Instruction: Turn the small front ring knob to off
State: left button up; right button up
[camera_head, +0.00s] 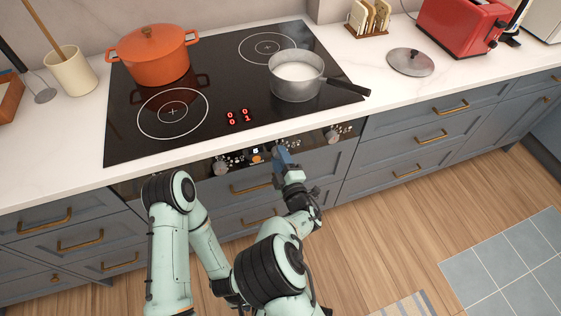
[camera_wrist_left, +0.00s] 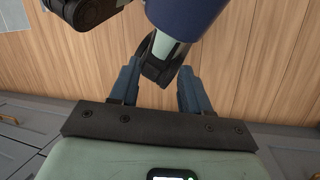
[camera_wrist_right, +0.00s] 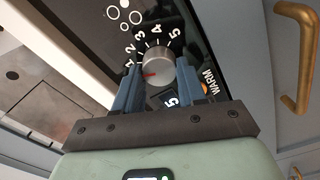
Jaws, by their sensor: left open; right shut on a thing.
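In the right wrist view a round silver knob (camera_wrist_right: 158,68) is on the dark control panel, with numbers 1 to 5 around its edge. Its red mark points left, near the low-number end of the scale. My right gripper (camera_wrist_right: 158,80) has its blue fingers on either side of the knob, shut on it. In the head view my right gripper (camera_head: 282,157) is at the panel and hides this knob. The cooktop display (camera_head: 238,117) shows red digits, zeros and a 1. My left gripper (camera_wrist_left: 155,88) is open and empty above the floor.
A grey saucepan (camera_head: 296,82) with white contents stands on the cooktop's right, its handle reaching the counter. An orange pot (camera_head: 152,62) stands at the left rear. Other knobs (camera_head: 221,166) (camera_head: 333,136) flank the right gripper. Drawers with brass handles (camera_head: 250,189) lie below.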

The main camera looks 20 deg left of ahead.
jog(key=shift+n+b, duration=0.95)
jog(key=shift+n, duration=1.35)
jog(key=o, duration=1.1)
jog(key=shift+c, duration=0.2)
jog(key=v, duration=1.3)
jog(key=shift+s, duration=0.2)
jog(key=shift+d+f, duration=0.1)
jog(key=shift+d, duration=0.1)
